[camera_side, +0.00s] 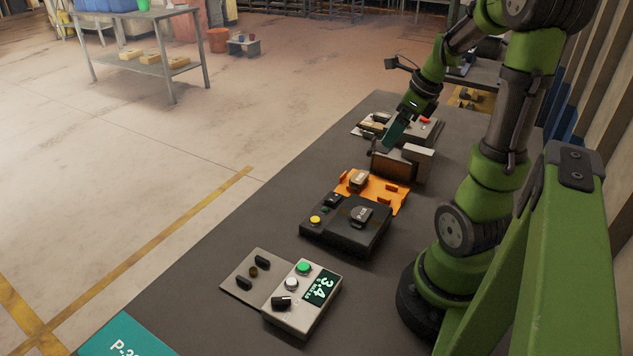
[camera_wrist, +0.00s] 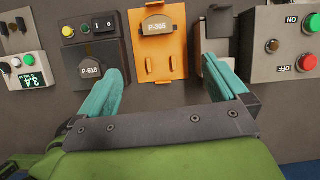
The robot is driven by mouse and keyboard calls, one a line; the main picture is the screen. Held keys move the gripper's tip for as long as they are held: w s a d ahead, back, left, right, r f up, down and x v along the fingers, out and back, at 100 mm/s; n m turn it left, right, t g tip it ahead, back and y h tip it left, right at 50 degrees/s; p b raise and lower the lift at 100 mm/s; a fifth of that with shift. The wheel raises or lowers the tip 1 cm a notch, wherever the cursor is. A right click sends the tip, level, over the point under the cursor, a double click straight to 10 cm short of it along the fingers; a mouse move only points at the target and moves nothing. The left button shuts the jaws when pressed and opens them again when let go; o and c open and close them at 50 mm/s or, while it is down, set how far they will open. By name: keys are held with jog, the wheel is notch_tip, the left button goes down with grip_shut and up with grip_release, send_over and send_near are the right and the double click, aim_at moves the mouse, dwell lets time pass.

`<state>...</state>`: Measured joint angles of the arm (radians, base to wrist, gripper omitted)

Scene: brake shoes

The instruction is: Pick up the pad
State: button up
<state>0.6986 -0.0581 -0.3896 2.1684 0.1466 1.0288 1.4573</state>
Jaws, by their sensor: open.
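No part is labelled as the pad. A brown-grey piece marked P-305 (camera_wrist: 157,26) sits on an orange plate (camera_wrist: 177,42) in the wrist view. The piece (camera_side: 358,180) also shows on the orange plate (camera_side: 385,203) in the side view. A dark piece marked P-616 (camera_wrist: 90,71) sits on a black box (camera_wrist: 112,52); it shows in the side view too (camera_side: 361,214). My gripper (camera_wrist: 163,68) has its teal fingers spread with nothing between them. In the side view my gripper (camera_side: 391,136) is raised above the bench, beyond the orange plate.
A brown and grey bracket-like fixture (camera_side: 400,165) stands close below my gripper. A grey button box (camera_wrist: 283,48) lies to its right in the wrist view. A pale box with a 3.4 display (camera_side: 303,297) is at the near end. The dark bench (camera_side: 265,200) has free room along its left side.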

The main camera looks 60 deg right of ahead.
send_near(361, 177)
jog(key=f, duration=0.3)
jog(key=shift+w+d+m, duration=0.1)
jog(key=shift+w+m, duration=0.15)
jog(key=shift+m, duration=0.15)
jog(key=x, duration=0.5)
jog(key=shift+w, duration=0.35)
jog(key=shift+r, duration=0.1)
